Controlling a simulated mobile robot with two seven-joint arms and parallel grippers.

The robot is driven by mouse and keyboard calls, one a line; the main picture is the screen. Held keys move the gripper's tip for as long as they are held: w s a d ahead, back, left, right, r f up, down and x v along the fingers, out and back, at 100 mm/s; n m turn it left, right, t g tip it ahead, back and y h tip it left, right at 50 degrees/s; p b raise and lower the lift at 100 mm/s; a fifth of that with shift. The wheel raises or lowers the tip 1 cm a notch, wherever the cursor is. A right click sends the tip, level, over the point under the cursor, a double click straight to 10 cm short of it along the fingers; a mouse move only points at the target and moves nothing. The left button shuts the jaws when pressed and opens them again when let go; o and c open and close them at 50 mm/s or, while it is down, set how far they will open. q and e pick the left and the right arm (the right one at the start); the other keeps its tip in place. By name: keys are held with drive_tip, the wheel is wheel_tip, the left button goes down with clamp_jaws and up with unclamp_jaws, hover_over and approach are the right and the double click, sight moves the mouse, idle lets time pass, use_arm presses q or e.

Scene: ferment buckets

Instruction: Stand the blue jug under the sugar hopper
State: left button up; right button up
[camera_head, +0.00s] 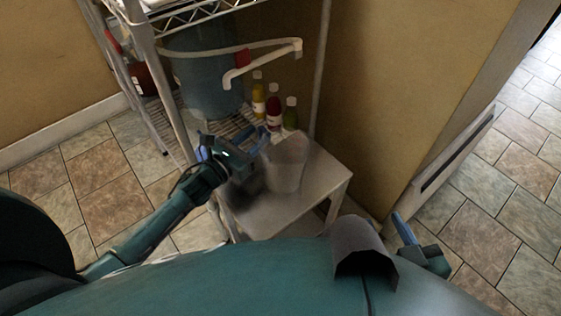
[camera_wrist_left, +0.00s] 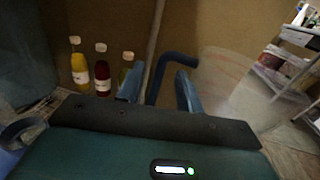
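A clear, tapered jug (camera_head: 285,165) stands on a low pale stand. It shows faintly at the right of the left wrist view (camera_wrist_left: 225,80), with a curved blue handle (camera_wrist_left: 178,59). My left gripper (camera_head: 235,145) is at the jug's left side. In the left wrist view its fingers (camera_wrist_left: 158,92) are apart, with the handle between or just beyond them; I cannot tell whether they touch it. My right gripper (camera_head: 405,235) is low at the right, mostly hidden, with one blue finger visible. I cannot pick out a sugar hopper for certain.
A wire rack (camera_head: 180,150) holds a large blue bucket (camera_head: 205,85). A white pipe (camera_head: 262,58) with a red part runs before it. Three bottles, yellow (camera_head: 258,98), red (camera_head: 273,108) and green (camera_head: 290,115), stand behind the jug. The low stand (camera_head: 318,180) has free room right of the jug.

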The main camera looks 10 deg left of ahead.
use_arm(q)
drive_tip(key=shift+c, duration=0.5)
clamp_jaws()
